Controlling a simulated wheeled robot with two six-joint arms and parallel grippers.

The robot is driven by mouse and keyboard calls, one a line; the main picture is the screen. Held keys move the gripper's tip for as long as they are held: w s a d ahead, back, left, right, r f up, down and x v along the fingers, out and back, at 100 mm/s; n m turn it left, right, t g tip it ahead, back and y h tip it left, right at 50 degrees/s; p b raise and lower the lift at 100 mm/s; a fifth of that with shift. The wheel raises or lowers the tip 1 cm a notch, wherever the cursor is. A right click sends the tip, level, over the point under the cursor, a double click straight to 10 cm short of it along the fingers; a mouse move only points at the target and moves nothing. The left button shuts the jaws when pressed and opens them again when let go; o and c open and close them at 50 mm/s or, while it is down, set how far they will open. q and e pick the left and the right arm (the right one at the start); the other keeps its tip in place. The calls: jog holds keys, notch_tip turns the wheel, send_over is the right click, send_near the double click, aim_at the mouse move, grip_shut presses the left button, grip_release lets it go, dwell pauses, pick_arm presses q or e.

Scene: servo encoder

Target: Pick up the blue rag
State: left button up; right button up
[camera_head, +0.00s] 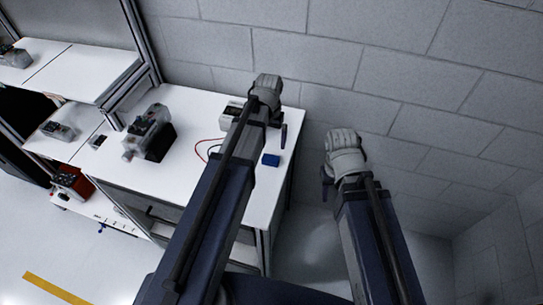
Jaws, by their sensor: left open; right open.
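A small blue block-like thing, which looks like the folded blue rag (271,160), lies on the white workbench top (210,112) near its right edge. My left gripper (275,120) is over the back right part of the bench, beyond the rag and apart from it. It is open, and its fingers are mostly hidden by the wrist and arm. My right gripper (327,182) is off the bench to the right, beside the wall, open and empty. The rag is in neither gripper.
A grey and black device (150,135) stands on the left of the bench. A boxy meter (232,115) with a red wire sits partly behind my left arm. Shelves (85,75) stand at the left. A block wall (400,60) closes off the back. Floor right of the bench is clear.

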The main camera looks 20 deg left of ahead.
pick_arm(q)
jog(key=shift+s+d+f+b, duration=0.1)
jog(key=shift+s+f+b, duration=0.05)
jog(key=shift+f+b, duration=1.2)
jog(key=shift+s+d+f+b, duration=0.1)
jog(key=shift+f+b, duration=1.2)
jog(key=shift+s+d+f+b, duration=0.1)
jog(key=shift+s+f+b, duration=0.05)
jog(key=shift+f+b, duration=1.2)
jog(key=shift+r, duration=0.1)
jog(key=shift+c, duration=0.2)
jog(key=c, duration=1.3)
notch_tip(320, 180, up, 10)
jog(key=p, duration=1)
jog(key=b, duration=0.4)
send_over(271, 158)
notch_tip(271, 158, down, 4)
jog(key=shift+f, duration=0.2)
jog(key=shift+r, duration=0.15)
